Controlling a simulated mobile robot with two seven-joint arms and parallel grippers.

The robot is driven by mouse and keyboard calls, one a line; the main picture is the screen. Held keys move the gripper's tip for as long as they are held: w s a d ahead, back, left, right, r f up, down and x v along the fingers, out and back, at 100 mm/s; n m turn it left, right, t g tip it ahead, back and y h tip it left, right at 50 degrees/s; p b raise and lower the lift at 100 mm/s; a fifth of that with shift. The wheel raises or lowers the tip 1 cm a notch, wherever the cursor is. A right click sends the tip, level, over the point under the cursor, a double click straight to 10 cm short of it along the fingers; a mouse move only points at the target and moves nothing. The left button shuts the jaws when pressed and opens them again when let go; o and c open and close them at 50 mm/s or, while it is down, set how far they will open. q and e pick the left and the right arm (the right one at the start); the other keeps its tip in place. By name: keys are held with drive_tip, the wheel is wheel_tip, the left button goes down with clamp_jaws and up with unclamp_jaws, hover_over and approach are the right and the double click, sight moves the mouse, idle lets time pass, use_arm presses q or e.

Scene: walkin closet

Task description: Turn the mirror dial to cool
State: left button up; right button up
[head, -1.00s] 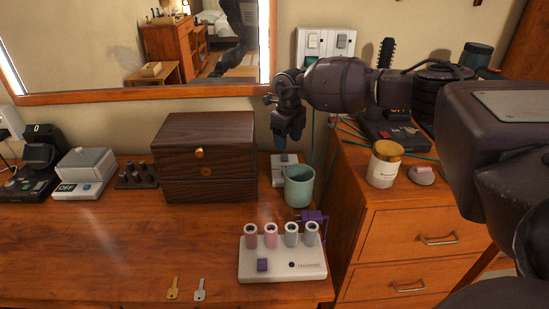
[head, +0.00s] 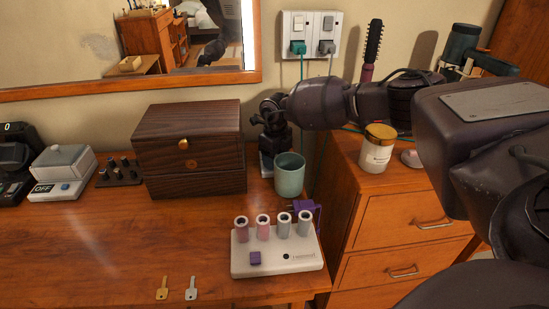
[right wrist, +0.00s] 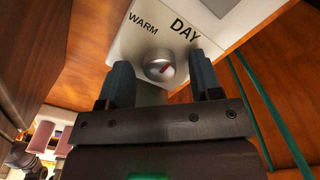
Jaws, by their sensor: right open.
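The words WARM and DAY show beside the dial in the right wrist view; no COOL label is visible there. In the head view my right gripper (head: 272,140) is low behind the green mug, hiding most of the box. The mirror (head: 110,45) hangs above the desk. My left gripper is out of view.
The green mug (head: 289,177) stands just in front of my right gripper. A dark wooden box (head: 190,150) is close on its left. A white device with several rollers (head: 280,262) sits nearer. Cords hang from the wall sockets (head: 311,35). The desk's front left is clear.

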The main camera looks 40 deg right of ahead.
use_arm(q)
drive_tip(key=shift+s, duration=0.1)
use_arm(e)
drive_tip(key=c, duration=0.9)
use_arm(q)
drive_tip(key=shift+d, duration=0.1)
use_arm(e)
drive_tip(key=shift+c, duration=0.2)
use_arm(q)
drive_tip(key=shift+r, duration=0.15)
